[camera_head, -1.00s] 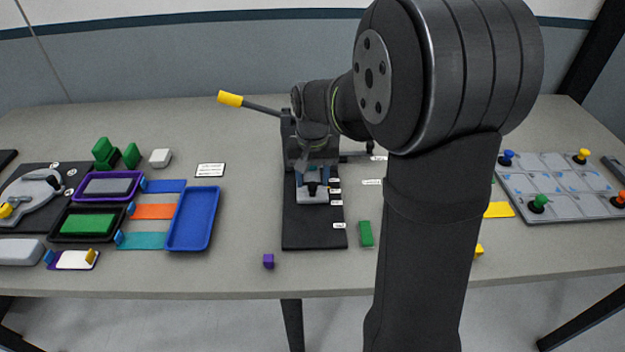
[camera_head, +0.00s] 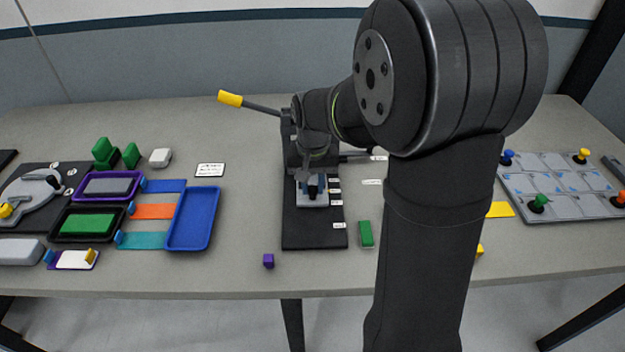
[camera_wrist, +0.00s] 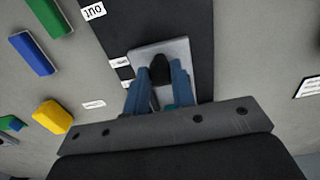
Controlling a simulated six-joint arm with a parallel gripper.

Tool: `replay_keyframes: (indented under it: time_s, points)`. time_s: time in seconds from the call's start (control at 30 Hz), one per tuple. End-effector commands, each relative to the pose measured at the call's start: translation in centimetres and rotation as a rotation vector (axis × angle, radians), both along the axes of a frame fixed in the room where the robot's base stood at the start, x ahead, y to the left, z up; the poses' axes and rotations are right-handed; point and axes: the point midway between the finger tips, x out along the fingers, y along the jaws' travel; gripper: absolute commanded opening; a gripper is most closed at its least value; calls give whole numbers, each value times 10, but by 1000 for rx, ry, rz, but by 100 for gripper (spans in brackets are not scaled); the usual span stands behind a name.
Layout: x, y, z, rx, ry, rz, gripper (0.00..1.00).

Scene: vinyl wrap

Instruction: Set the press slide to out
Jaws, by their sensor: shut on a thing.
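The press (camera_head: 292,150) has a raised lever with a yellow grip (camera_head: 230,98). Its slide is a light grey plate (camera_head: 318,201) with a dark upright knob (camera_head: 312,190), on a black track (camera_head: 312,235). The slide sits near the press end of the track, beside the upper labels. The out label (camera_wrist: 93,11) is by the far front part of the track, apart from the slide. My gripper (camera_wrist: 158,80) has its blue fingers shut on the knob (camera_wrist: 160,66). My wrist hides part of the press in the head view.
A green block (camera_head: 366,234) lies right of the track, and a purple cube (camera_head: 268,261) lies front left. A blue tray (camera_head: 193,245) and coloured strips are to the left. A grey panel with coloured knobs (camera_head: 560,210) is at the right. My arm covers the table right of centre.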

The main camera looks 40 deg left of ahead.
Motion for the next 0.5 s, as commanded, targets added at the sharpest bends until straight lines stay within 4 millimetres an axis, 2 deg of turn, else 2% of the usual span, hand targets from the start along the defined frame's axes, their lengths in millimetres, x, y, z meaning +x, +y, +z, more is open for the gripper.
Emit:
replay_keyframes:
  time_s: [0.3,0.5]
  points:
    - [-50,-49,1,1,0,2,0]
    - [-68,-68,1,1,0,1,0]
